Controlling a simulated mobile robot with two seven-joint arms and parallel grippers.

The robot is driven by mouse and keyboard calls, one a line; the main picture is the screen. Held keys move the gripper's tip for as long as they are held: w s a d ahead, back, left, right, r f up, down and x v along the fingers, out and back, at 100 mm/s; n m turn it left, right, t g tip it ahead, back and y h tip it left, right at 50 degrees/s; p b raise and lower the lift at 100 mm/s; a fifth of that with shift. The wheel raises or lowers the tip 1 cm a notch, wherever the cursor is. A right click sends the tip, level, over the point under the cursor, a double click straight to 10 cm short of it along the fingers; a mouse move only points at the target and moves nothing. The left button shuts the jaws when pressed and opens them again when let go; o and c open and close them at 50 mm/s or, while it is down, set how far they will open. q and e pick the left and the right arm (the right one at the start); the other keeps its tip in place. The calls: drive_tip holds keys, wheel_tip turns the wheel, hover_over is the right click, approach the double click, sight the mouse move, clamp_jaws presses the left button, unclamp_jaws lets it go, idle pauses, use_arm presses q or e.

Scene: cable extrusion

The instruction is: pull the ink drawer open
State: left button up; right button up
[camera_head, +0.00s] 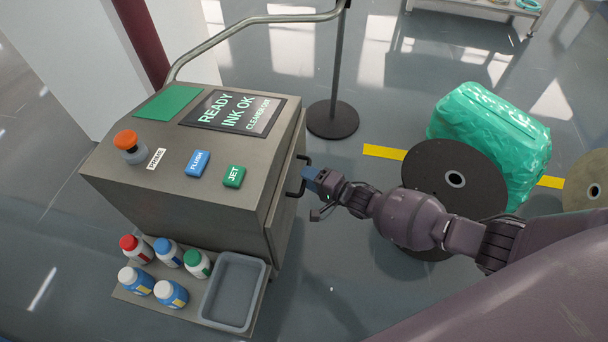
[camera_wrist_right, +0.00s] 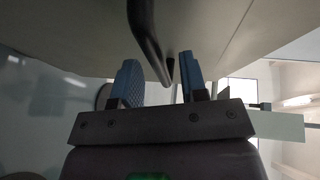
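The ink drawer's dark bar handle (camera_head: 294,192) stands out from the right side of the grey machine (camera_head: 200,190). The side panel around it (camera_head: 286,200) looks closed. My right gripper (camera_head: 312,175) is at this handle, and its body hides the handle's middle. In the right wrist view the handle (camera_wrist_right: 146,35) comes down from the top and ends in line with the gap between the blue fingers (camera_wrist_right: 162,85). The fingers are apart, with space on both sides of the bar; I see no contact. My left gripper is out of view.
Ink bottles (camera_head: 168,252) and a grey tray (camera_head: 232,290) sit on the machine's low shelf. A black post (camera_head: 334,118), a black reel (camera_head: 440,170) and a green wrapped bundle (camera_head: 490,135) stand to the right. Floor beside the handle is clear.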

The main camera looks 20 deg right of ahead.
drive_tip(key=shift+x, duration=0.9)
clamp_jaws()
